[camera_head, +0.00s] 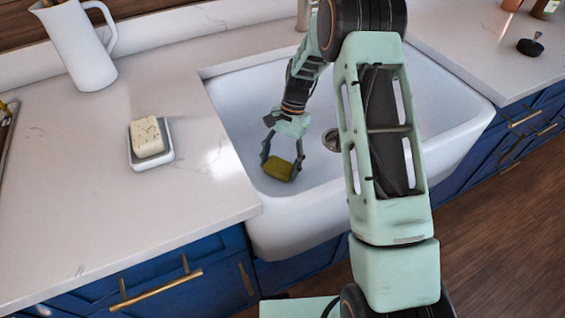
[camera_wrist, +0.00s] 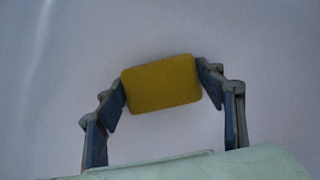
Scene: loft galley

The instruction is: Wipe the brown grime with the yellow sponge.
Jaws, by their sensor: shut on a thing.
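The yellow sponge (camera_head: 278,168) is in the white sink (camera_head: 238,112), between the fingers of my gripper (camera_head: 281,160). In the wrist view the sponge (camera_wrist: 160,84) is held at its two short ends by the fingers of my gripper (camera_wrist: 162,84). The gripper is shut on it. The sponge is low over the left part of the basin; I cannot tell whether it touches the basin floor. No brown grime shows in either view; my arm hides part of the sink.
A soap bar (camera_head: 147,137) lies in a white dish (camera_head: 166,158) on the counter left of the sink. A white pitcher (camera_head: 80,45) stands at the back left. A small dark object (camera_head: 530,46) is on the right counter. The drain (camera_head: 331,140) is right of my gripper.

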